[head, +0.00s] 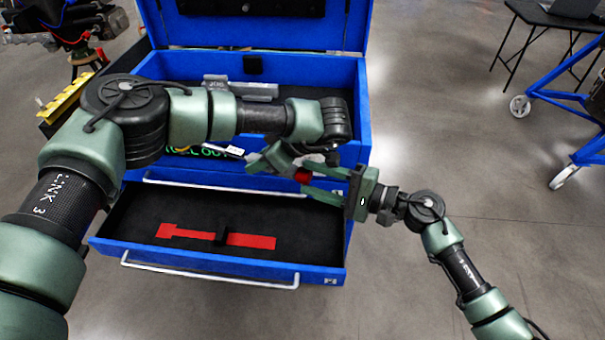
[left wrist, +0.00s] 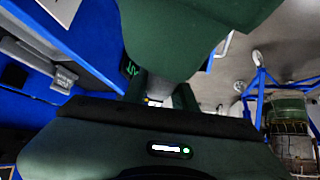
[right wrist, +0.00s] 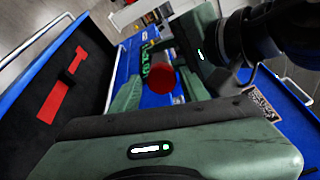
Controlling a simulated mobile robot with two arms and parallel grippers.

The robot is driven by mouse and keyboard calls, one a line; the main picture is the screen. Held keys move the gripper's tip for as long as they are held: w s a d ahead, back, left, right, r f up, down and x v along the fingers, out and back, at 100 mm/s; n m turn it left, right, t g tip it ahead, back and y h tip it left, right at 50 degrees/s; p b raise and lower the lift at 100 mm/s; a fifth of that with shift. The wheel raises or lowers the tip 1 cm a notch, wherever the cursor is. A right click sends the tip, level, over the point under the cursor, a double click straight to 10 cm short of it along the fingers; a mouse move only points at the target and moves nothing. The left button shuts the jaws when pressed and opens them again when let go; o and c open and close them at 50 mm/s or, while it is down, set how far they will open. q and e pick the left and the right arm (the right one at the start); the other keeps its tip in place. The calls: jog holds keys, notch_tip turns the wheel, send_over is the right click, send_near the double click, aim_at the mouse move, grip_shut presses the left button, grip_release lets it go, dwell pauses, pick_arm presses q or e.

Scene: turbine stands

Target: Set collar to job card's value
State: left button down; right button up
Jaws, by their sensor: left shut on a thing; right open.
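The tool with the collar shows a round red end (head: 302,176) in the head view, facing the camera in the right wrist view (right wrist: 160,78). The rest of it is mostly hidden by my grippers; a pale part (head: 236,151) shows at left. My left gripper (head: 268,160) is shut on the tool, holding it above the open drawer. My right gripper (head: 318,180) is open, its fingers on either side of the red end; I cannot tell whether they touch it. A grey block lettered "JOB" (head: 215,83) stands in the chest; its card value is unreadable.
The blue chest (head: 357,100) has its lid up. Its open drawer (head: 130,215) has a black lining with a red tool-shaped cutout (head: 250,240). Green lettering (head: 190,151) is partly covered by my left arm. A blue wheeled frame (head: 560,110) stands at right.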

aim_at(308, 179)
jog(key=shift+o, duration=0.5)
jog(key=shift+r+v, duration=0.15)
jog(key=shift+v, duration=1.05)
jog(key=shift+r+v, duration=0.2)
jog(key=shift+v, duration=1.05)
jog(key=shift+w, duration=0.2)
jog(key=shift+c, duration=1.1)
jog(key=shift+s+a+m, duration=0.4)
jog(key=shift+a+m, duration=0.1)
jog(key=shift+m, duration=0.2)
jog(key=shift+s+d+m, duration=0.1)
jog(key=shift+d+m, duration=0.05)
jog(key=shift+m, duration=0.65)
jog(key=shift+w+a+f+m, duration=0.15)
jog(key=shift+w+a+m, duration=0.45)
jog(key=shift+m, duration=1.3)
jog(key=shift+w+a+f+m, duration=0.2)
jog(key=shift+a+m, duration=0.55)
jog(key=shift+m, duration=1.15)
jog(key=shift+w+a+f+m, duration=0.1)
jog(key=shift+w+a+m, duration=0.5)
jog(key=shift+m, duration=1.3)
jog(key=shift+s+a, duration=0.1)
jog(key=shift+s, duration=0.1)
